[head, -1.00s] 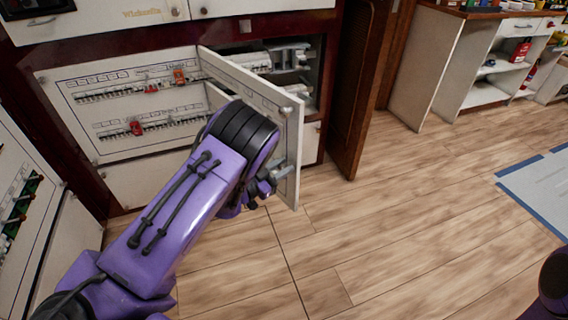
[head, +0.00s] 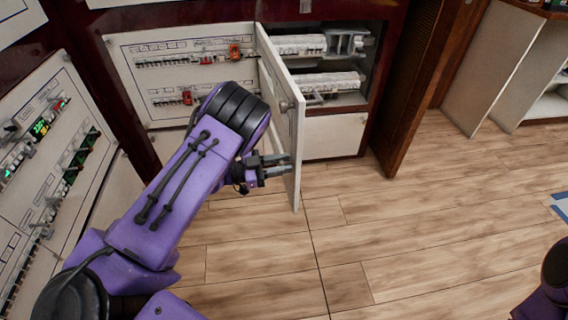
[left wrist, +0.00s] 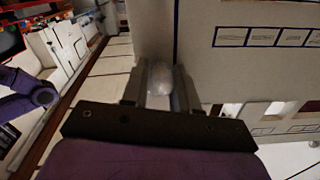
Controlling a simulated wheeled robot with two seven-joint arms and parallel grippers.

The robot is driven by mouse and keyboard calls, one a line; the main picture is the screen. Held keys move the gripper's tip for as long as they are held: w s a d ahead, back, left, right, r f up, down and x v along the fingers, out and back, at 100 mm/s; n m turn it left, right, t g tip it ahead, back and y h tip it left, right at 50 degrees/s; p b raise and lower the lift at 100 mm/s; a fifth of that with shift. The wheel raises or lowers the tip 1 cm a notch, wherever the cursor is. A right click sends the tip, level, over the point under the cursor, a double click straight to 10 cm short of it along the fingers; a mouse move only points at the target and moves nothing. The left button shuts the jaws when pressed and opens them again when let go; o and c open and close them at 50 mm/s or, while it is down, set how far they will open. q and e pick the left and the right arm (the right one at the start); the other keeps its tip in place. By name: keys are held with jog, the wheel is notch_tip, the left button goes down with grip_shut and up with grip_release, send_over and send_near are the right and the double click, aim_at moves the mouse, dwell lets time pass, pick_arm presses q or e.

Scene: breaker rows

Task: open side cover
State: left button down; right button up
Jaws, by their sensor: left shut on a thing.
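The side cover (head: 279,75) is a pale hinged panel, swung out from the cabinet and standing open at an angle. My left gripper (head: 278,165) is at the lower part of the cover, in front of its face. In the left wrist view, a round silvery knob (left wrist: 160,78) sits between the fingers of the left gripper (left wrist: 160,92), which is shut on it. Another round knob (head: 285,105) shows higher on the cover. Behind the cover, the open compartment shows grey breaker rows (head: 318,80). My right gripper is not in view.
A breaker panel (head: 180,68) with red switches is left of the cover, partly behind my left arm. Another panel (head: 45,145) stands at far left. A brown wooden door (head: 412,95) stands right of the compartment. The wooden floor (head: 420,230) is clear.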

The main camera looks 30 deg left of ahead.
pick_arm(q)
jog(key=shift+a+r, duration=0.1)
jog(key=c, duration=0.8)
grip_release()
jog(key=shift+c, duration=0.2)
jog(key=shift+s+a, duration=0.1)
jog(key=shift+a, duration=0.15)
jog(key=v, duration=1)
jog(key=shift+p, duration=0.3)
